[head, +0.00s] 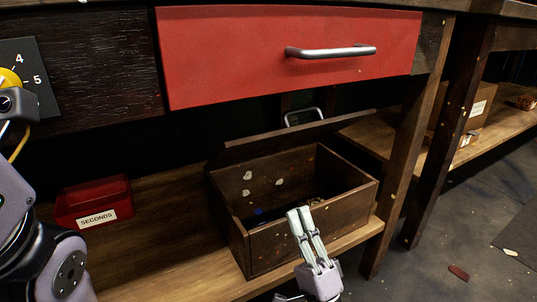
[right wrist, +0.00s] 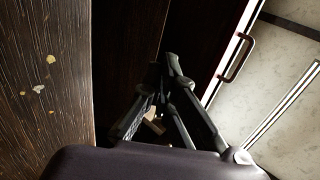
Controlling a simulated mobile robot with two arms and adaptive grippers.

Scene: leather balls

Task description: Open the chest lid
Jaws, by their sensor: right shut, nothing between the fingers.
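The dark wooden chest (head: 245,236) stands on the lower shelf, and its interior is exposed. Its lid (head: 290,138) is raised at the back, seen at a shallow angle, with pale flecks on the wood below it. A metal loop handle (head: 303,114) shows just above the lid; I cannot tell what it is fixed to. My right gripper (head: 299,212) is over the chest's front side, fingers together and empty. Its fingers (right wrist: 168,62) also show in the right wrist view, near dark wood. My left arm is at the left edge; its gripper is not visible.
A red drawer (head: 290,75) with a metal handle (head: 330,52) hangs above the chest. A red box labelled SECONDS (head: 95,200) sits on the shelf (head: 165,240) to the left. A table leg (head: 405,160) stands close right of the chest.

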